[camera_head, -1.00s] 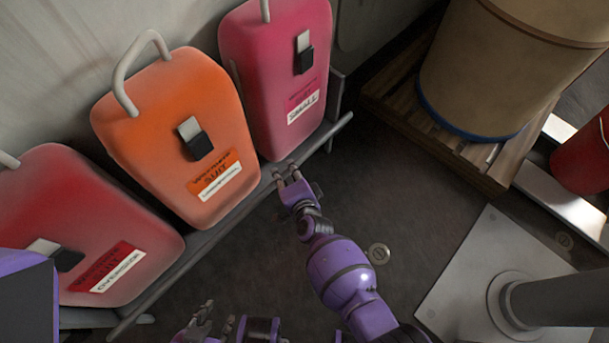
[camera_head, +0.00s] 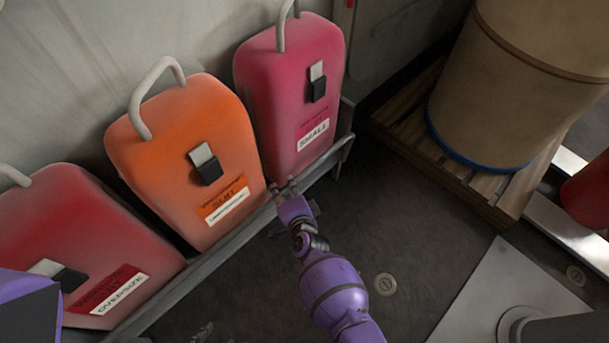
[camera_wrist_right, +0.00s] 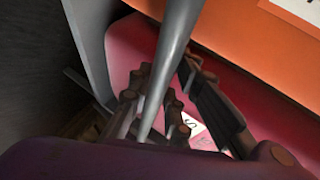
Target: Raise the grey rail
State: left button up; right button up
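The grey rail (camera_head: 213,256) runs diagonally along the front of the row of cases, low near the floor. My purple right gripper (camera_head: 285,187) is at the rail, near the gap between the orange and pink cases. In the right wrist view the grey rail (camera_wrist_right: 168,70) passes between the two dark fingers of the right gripper (camera_wrist_right: 180,100). The fingers look spread, with a gap showing on the right side of the rail. Only a dim bit of what may be my left gripper (camera_head: 203,332) shows at the bottom edge; its fingers are unclear.
Behind the rail stand a red case (camera_head: 85,235), an orange case (camera_head: 175,130) and a pink case (camera_head: 285,75), against the wall. A tan drum (camera_head: 520,80) stands on a wooden pallet (camera_head: 410,145) at the upper right. Dark floor (camera_head: 410,235) is clear right of my arm.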

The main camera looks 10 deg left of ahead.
jog(key=o, duration=0.3)
jog(key=shift+o, duration=0.2)
jog(key=shift+s+d+r, duration=0.15)
jog(key=shift+s, duration=0.35)
jog(key=v, duration=1.1)
jog(key=shift+r, duration=0.15)
